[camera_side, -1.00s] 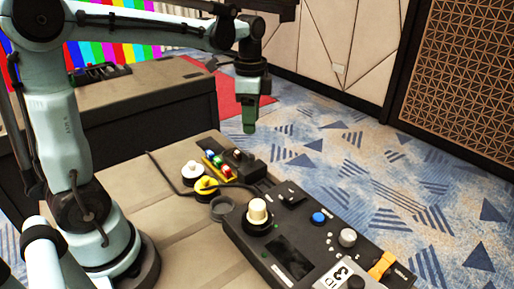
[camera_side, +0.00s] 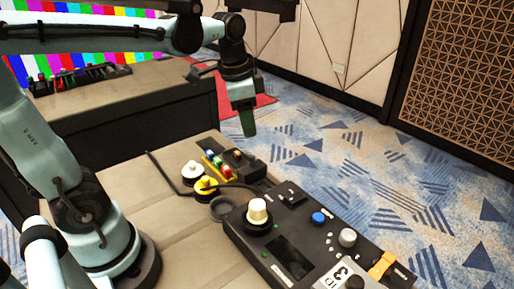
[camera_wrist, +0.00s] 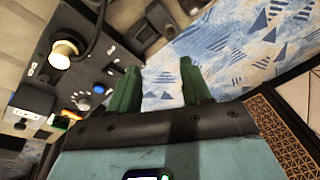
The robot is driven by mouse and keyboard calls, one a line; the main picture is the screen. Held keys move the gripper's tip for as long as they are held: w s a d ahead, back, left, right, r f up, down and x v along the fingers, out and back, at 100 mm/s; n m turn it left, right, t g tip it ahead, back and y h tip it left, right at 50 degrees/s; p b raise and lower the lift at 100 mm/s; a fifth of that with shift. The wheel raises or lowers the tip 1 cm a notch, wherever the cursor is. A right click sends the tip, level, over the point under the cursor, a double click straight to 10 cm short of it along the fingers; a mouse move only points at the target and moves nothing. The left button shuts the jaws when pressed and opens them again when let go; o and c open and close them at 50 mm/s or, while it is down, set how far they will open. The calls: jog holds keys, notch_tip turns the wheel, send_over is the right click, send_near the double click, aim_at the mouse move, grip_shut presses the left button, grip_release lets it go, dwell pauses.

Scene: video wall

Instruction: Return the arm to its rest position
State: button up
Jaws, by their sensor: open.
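My gripper (camera_side: 247,122) hangs from the arm above the far end of the desk, pointing down and slightly tilted, clear of everything below it. In the wrist view its two green fingers (camera_wrist: 162,92) stand apart with nothing between them, and patterned carpet shows in the gap. In the side view the fingers overlap and look like one.
A black control panel (camera_side: 283,258) with a cream knob (camera_side: 258,211), a blue button (camera_side: 318,217) and an orange part (camera_side: 382,265) lies on the desk (camera_side: 190,245). A small box with coloured buttons (camera_side: 217,164) sits behind. A second desk (camera_side: 130,95) stands beyond. Carpet at right is clear.

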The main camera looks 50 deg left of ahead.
jog(key=s+d+f+n+t, duration=0.4)
jog(key=s+n, duration=0.1)
jog(key=n, duration=0.1)
jog(key=shift+s+f+t, duration=0.2)
jog(key=shift+s+t, duration=0.1)
jog(key=shift+t, duration=0.1)
